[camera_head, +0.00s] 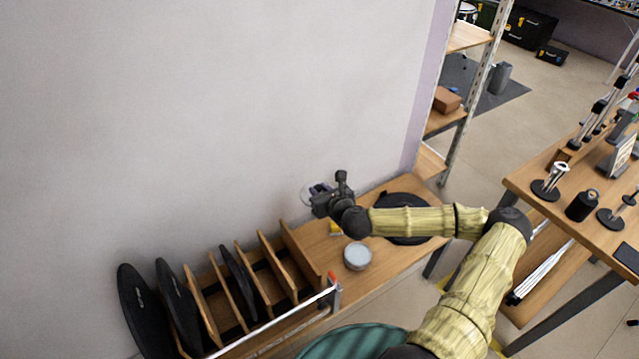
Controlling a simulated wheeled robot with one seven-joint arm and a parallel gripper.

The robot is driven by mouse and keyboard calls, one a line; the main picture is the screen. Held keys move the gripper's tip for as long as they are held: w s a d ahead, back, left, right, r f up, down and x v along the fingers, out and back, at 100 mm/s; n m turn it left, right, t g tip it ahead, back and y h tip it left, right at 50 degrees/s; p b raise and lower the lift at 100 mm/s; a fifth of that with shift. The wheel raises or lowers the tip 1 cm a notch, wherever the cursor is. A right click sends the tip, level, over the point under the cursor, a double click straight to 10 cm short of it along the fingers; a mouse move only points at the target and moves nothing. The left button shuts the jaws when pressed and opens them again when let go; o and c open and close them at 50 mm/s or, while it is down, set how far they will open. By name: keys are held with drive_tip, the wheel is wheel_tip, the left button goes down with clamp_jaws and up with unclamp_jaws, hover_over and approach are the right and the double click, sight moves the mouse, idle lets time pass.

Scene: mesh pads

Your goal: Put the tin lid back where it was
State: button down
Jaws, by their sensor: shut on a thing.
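My gripper (316,193) is shut on a pale round disc, which looks like the tin lid (305,192). It is held near the wall, above the back of the wooden bench, and partly hidden by the fingers. A small round grey-white tin (357,257) stands on the bench, below and to the right of my gripper. I cannot tell whether its top is open. A black round pad (412,237) lies on the bench to the right, partly covered by my arm.
A wooden rack (262,283) with upright dividers and several black discs (150,310) stands at the left. A small yellow item (335,229) lies behind the tin. A metal rail (275,319) runs along the front. A shelf unit (467,37) and a workbench (545,206) stand right.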

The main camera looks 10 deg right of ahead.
drive_tip(key=s+a+r+m+h+p, duration=0.1)
drive_tip(key=s+r+p, duration=0.2)
drive_tip(key=r+p, duration=0.8)
drive_tip(key=s+r+m+h+p, duration=0.1)
drive_tip(key=s+r+p, duration=0.2)
drive_tip(key=r+p, duration=0.9)
drive_tip(key=p, duration=0.5)
drive_tip(key=shift+s+a+r+h+p, duration=0.3)
drive_tip(key=shift+a+h+p, duration=0.05)
drive_tip(key=shift+h+p, duration=0.05)
drive_tip(key=shift+f, duration=0.1)
drive_tip(key=shift+w+a, duration=0.1)
